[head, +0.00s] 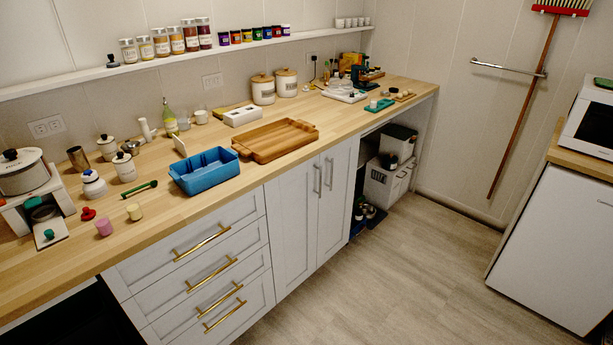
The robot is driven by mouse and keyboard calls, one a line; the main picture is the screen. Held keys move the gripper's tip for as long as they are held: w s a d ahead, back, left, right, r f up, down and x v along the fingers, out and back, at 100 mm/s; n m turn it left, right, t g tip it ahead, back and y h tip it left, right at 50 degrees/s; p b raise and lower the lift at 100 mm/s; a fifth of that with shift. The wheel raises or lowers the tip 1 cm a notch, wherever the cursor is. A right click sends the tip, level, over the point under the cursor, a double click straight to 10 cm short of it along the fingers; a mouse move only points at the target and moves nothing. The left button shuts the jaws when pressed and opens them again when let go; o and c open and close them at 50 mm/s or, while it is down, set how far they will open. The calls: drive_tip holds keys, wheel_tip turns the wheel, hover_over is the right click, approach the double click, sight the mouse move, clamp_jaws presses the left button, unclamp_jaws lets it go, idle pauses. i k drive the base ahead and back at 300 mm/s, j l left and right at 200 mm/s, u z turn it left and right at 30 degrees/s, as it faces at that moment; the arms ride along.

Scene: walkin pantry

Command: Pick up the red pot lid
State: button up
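A small red lid with a knob (88,214) lies on the wooden counter (190,215) at the left, near the front edge. It sits just left of a pink cup (103,227) and below a white lidded jar with a blue band (93,184). Nothing covers it. My gripper is not in view, so its state does not show.
A yellow cup (134,212) and a green-ended spoon (141,189) lie to the right of the lid. A white stand with a large pot (22,172) is to its left. A blue bin (205,171) and wooden tray (275,141) stand farther right. The floor (400,270) in front is clear.

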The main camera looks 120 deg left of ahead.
sight(87, 213)
drive_tip(key=u, duration=4.85)
